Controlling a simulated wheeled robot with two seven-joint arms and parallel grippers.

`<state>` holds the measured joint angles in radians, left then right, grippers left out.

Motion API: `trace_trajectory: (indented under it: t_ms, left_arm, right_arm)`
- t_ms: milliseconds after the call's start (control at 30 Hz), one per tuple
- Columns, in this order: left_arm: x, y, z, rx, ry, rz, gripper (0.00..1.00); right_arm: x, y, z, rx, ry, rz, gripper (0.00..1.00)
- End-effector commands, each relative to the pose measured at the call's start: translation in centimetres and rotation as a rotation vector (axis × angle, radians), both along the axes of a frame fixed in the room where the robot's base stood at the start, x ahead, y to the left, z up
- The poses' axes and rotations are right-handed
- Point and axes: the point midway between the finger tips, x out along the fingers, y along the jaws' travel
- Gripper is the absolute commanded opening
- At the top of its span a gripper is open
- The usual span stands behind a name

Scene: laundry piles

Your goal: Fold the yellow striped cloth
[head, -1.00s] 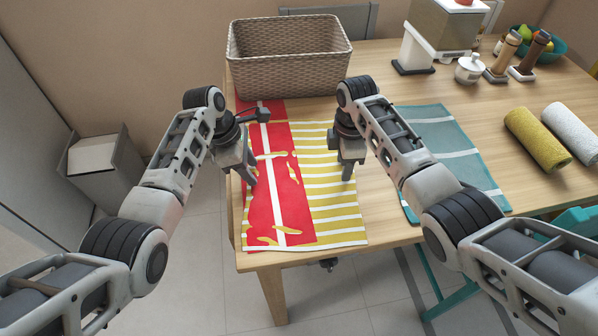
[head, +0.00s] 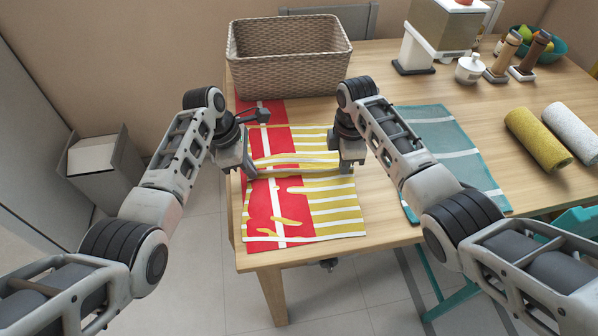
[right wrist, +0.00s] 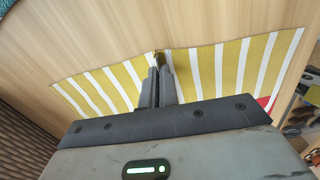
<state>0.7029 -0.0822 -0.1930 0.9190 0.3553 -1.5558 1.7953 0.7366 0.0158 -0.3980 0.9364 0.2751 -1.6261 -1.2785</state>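The yellow and white striped cloth (head: 335,216) lies near the table's left front corner, overlapping a red cloth with a white band (head: 264,205). Patches of yellow and red show through each other, so the layering is unclear in places. A ridge of the yellow cloth is raised between my two grippers. My left gripper (head: 249,174) pinches the ridge's left end; its fingertips are partly hidden. My right gripper (head: 347,168) is shut on the ridge's right end. The right wrist view shows its closed fingers (right wrist: 159,75) at a pinched point of the yellow cloth (right wrist: 228,65).
A wicker basket (head: 290,82) stands just behind the cloths. A teal cloth (head: 445,140) lies to the right. A yellow roll (head: 537,138) and a white roll (head: 572,132) lie farther right. The table's front edge is close to the cloths.

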Motion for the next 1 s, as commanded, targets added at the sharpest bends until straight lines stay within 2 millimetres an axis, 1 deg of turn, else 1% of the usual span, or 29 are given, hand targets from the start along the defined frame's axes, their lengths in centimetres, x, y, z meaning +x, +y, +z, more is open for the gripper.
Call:
trace_trajectory:
  t_ms: [67,167,433,567,1000]
  left_arm:
    - [-0.1,0.0,0.1,0.002,0.004,0.000,0.00]
    - [-0.1,0.0,0.7,0.002,0.003,0.000,0.00]
    - [0.0,0.0,3.4,0.001,0.002,0.000,0.00]
    - [0.0,0.0,4.3,0.001,0.002,-0.001,0.00]
    - [0.0,0.0,4.7,0.007,0.001,-0.001,0.00]
  right_arm:
    - [-0.1,-0.1,0.1,-0.001,0.003,-0.001,0.00]
    - [-0.1,-0.1,0.7,-0.001,0.002,-0.001,0.00]
    - [0.0,0.0,3.4,-0.001,0.001,-0.001,0.00]
    - [0.0,0.0,4.4,-0.001,0.001,0.000,0.00]
    - [0.0,0.0,4.7,-0.001,0.000,0.000,0.00]
